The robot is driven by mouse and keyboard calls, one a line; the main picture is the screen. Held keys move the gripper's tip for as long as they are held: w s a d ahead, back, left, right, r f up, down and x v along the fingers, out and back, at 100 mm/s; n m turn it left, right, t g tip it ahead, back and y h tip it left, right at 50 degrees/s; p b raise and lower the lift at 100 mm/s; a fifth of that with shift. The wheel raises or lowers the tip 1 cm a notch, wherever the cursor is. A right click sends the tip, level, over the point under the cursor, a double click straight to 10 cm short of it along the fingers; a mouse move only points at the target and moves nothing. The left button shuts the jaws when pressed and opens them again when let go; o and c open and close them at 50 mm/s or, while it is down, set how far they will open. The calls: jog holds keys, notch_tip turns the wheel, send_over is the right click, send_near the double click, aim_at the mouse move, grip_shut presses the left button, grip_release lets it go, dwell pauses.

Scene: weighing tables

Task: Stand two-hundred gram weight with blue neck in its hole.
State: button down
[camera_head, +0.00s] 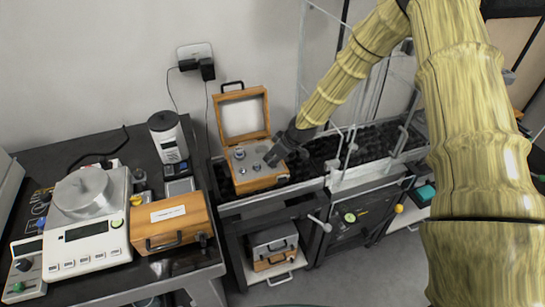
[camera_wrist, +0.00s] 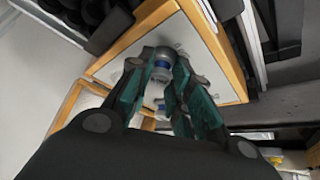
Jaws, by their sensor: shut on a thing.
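The two-hundred gram weight with a blue neck (camera_wrist: 163,66) is silver and sits between my fingertips in the wrist view. My gripper (camera_wrist: 161,76) is shut on it. In the head view my gripper (camera_head: 276,153) is over the right part of the open wooden weight box (camera_head: 262,184), and the weight it holds is not clearly visible there. The box has a pale panel with holes, and its wooden rim also shows in the wrist view (camera_wrist: 227,62). Whether the held weight touches the panel or sits in a hole cannot be told.
Other silver weights (camera_head: 239,153) stand in the left part of the box. The raised lid (camera_head: 243,117) is behind. A closed wooden case (camera_head: 168,222) and a balance (camera_head: 88,215) are on the left table. Glass panels (camera_head: 340,155) stand to the right of the box.

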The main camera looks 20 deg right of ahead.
jog(key=shift+s+f, duration=0.15)
jog(key=shift+f, duration=0.15)
jog(key=shift+s+f+b, duration=0.25)
jog(key=shift+f+b, duration=0.1)
jog(key=c, duration=1.3)
grip_release()
jog(key=shift+s+f, duration=0.1)
jog(key=shift+f, duration=0.15)
jog(key=shift+w+r, duration=0.25)
jog(key=shift+w, duration=0.1)
jog(key=shift+w+r+p, duration=0.1)
jog(key=shift+r+p, duration=0.3)
jog(key=shift+r, duration=0.2)
jog(key=b+v, duration=0.2)
jog(key=v, duration=1)
